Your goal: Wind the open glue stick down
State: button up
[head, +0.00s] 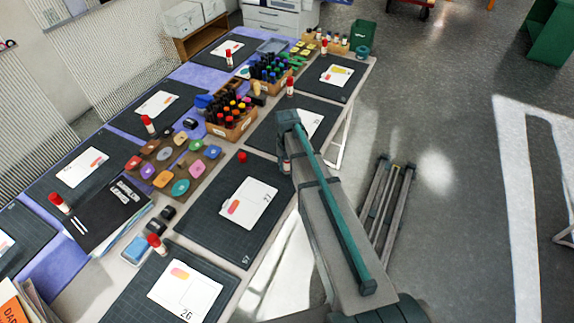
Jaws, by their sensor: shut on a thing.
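My gripper (286,158) points down at the right edge of the near middle dark mat (202,205), below the end of my arm. It is shut on a glue stick (287,166), of which only a small pale and reddish part shows. The arm and gripper hide the rest, so I cannot tell how far the glue stands out. A loose red cap (242,157) sits on the same mat, to the left of the gripper. A white card (248,203) with a pink-orange print lies in the middle of this mat.
Other capped glue sticks stand by the other mats, one at the near mat (157,246). A wooden box of bottles (232,128) and several coloured ink pads (180,187) stand to the left. Open floor (450,240) lies right of the table.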

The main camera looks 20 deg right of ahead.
dwell(0.8)
jog(key=o, duration=1.1)
jog(key=shift+o, duration=0.2)
jog(key=o, duration=0.5)
jog(key=shift+r, duration=0.1)
jog(key=shift+r+p, duration=2.1)
jog(key=shift+r, duration=1.6)
